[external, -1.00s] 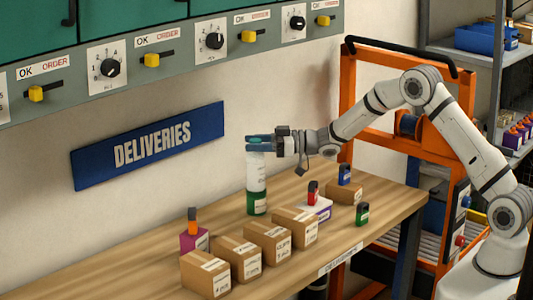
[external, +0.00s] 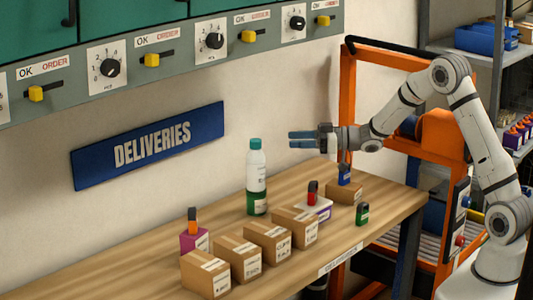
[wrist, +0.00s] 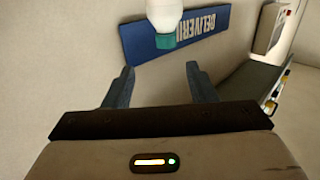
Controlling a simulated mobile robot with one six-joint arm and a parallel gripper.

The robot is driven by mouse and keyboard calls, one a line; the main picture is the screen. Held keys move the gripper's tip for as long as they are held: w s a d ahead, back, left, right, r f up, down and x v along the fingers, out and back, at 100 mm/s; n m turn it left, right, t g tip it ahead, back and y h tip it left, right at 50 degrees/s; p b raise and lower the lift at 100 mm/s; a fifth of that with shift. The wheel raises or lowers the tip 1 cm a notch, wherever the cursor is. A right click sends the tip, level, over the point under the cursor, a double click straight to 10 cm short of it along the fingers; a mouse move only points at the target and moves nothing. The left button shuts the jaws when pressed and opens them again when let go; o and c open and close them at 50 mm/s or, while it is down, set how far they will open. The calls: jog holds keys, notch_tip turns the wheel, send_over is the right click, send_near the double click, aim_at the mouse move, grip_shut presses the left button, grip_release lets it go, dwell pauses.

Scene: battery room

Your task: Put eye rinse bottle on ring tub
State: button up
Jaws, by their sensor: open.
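The eye rinse bottle (external: 256,168), white with a teal cap, stands upright near the wall on the wooden bench. Below its white body is a green section with a pale label (external: 257,203). I cannot tell whether this is the ring tub under the bottle or the bottle's own lower part. My gripper (external: 291,139) is open and empty, to the right of the bottle at about cap height, apart from it. In the wrist view the bottle's teal cap and white body (wrist: 163,18) show upside down at the top, beyond the open fingers (wrist: 159,70).
Several cardboard boxes (external: 268,240) line the bench (external: 150,277) front. A magenta box with an orange-topped item (external: 194,238), a purple-and-white box (external: 322,207) with a red item, and a small green item (external: 362,213) stand nearby. The DELIVERIES sign (external: 150,145) hangs behind.

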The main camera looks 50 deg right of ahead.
jog(key=s+d+r+m+g+h, duration=0.1)
jog(key=s+d+r+m+h, duration=0.1)
jog(key=s+d+m+h, duration=0.35)
jog(key=s+d+r+m+g+h, duration=0.1)
jog(key=s+d+r+m+h, duration=0.2)
jog(key=s+h, duration=0.5)
jog(key=s+a+f+g, duration=0.1)
jog(key=s+g, duration=0.3)
jog(key=s, duration=1)
jog(key=s+a+f+g+y, duration=0.1)
jog(key=s+f+g, duration=0.3)
jog(key=s, duration=1)
jog(key=shift+s+a+f, duration=0.15)
jog(key=shift+s+f, duration=0.1)
jog(key=shift+f, duration=0.1)
jog(key=shift+y, duration=0.25)
